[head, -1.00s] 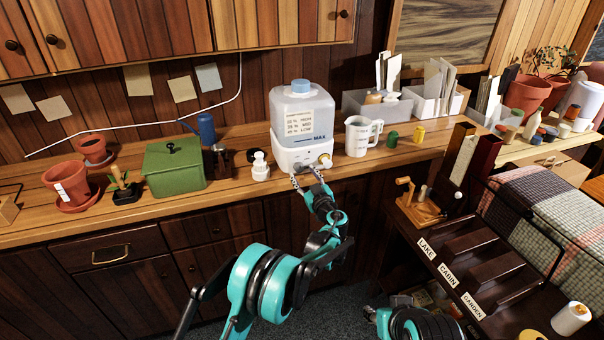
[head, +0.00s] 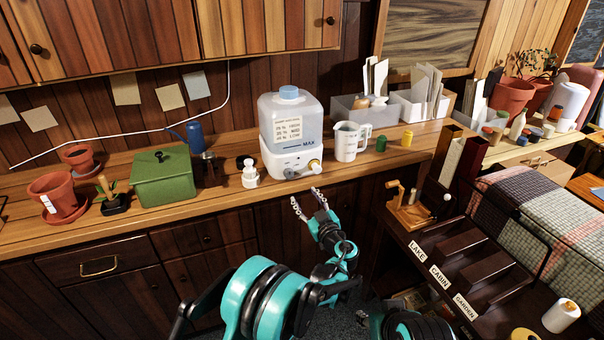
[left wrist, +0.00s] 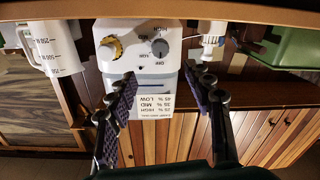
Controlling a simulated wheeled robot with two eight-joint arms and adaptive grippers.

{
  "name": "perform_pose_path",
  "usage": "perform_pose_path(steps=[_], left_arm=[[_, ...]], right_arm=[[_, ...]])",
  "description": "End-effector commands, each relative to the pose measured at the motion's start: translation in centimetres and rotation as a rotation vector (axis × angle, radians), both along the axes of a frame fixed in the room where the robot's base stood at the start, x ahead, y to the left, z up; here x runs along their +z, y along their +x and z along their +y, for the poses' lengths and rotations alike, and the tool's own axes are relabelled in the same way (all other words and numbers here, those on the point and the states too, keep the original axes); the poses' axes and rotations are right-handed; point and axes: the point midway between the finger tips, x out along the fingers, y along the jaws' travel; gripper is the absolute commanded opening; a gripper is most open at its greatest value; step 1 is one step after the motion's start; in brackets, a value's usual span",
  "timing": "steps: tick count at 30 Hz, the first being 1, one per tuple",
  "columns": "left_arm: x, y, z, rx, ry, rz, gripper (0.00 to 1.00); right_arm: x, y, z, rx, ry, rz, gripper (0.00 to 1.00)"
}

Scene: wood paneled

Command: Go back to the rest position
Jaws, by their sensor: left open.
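My left gripper (head: 309,202) is open and empty in the head view, just in front of the counter's front edge. It is below the white humidifier (head: 291,150) with its clear water tank, and apart from it. In the left wrist view both fingers of the left gripper (left wrist: 169,100) show spread with nothing between them. Beyond them is the humidifier's front (left wrist: 140,45), with a yellow knob and a grey knob. My right gripper is not in view; only a dark and teal part of my own shows at the bottom edge.
On the wooden counter (head: 225,205) stand a green box (head: 163,180), terracotta pots (head: 60,192), a white pump bottle (head: 250,175) and a measuring jug (head: 348,143). A dark rack (head: 475,258) labelled LAKE, CABIN, GARDEN stands at right. Space in front of the cabinets is open.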

Motion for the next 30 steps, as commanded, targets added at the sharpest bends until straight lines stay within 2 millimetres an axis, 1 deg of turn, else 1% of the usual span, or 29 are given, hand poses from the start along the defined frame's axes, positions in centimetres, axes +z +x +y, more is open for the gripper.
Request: perform_pose_path(steps=[2,5,8,10,11,12,14,15,17,18,20,21,23,24,25,26,27,29,30], left_arm=[[0.1,0.0,0.1,0.001,0.0,0.003,0.52],[0.8,-0.1,1.4,0.016,0.008,0.033,0.52],[2.2,-0.8,4.4,0.043,0.023,0.113,0.52],[3.3,-1.9,7.3,0.063,0.038,0.196,0.52],[3.8,-2.5,8.7,0.07,0.044,0.236,0.52],[4.4,-3.5,10.4,0.077,0.051,0.29,0.52],[5.1,-5.2,12.9,0.08,0.06,0.37,0.52],[5.4,-6.5,14.4,0.079,0.066,0.421,0.52],[5.9,-8.7,16.5,0.071,0.072,0.497,0.52],[6.1,-10.2,17.8,0.062,0.075,0.545,0.52],[6.3,-12.7,19.5,0.043,0.077,0.614,0.52],[6.3,-14.4,20.5,0.027,0.076,0.658,0.52],[6.2,-17.1,21.9,-0.002,0.075,0.72,0.52],[6.1,-19.0,22.6,-0.025,0.074,0.759,0.52],[5.9,-20.4,23.1,-0.044,0.072,0.786,0.52],[5.7,-21.8,23.5,-0.063,0.07,0.811,0.52],[5.4,-23.7,23.9,-0.091,0.067,0.842,0.52],[4.9,-26.5,24.4,-0.139,0.062,0.884,0.52],[4.4,-28.4,24.6,-0.172,0.06,0.908,0.52]], right_arm=[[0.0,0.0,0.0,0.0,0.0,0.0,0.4],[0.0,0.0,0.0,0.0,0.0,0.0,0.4],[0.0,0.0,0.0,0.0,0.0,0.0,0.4],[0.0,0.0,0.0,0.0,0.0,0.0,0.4],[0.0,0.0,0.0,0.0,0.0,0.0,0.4],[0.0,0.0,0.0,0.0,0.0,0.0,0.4],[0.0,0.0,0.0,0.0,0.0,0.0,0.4],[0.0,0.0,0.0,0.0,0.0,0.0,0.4],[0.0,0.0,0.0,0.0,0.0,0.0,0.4],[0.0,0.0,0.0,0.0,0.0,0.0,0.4],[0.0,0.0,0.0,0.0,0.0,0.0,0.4],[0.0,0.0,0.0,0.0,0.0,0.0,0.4],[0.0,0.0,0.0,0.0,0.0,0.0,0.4],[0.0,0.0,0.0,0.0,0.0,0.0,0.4],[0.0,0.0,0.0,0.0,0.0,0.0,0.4],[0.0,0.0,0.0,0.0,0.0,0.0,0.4],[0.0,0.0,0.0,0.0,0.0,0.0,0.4],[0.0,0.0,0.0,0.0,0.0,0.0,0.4],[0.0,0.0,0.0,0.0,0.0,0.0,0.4]])
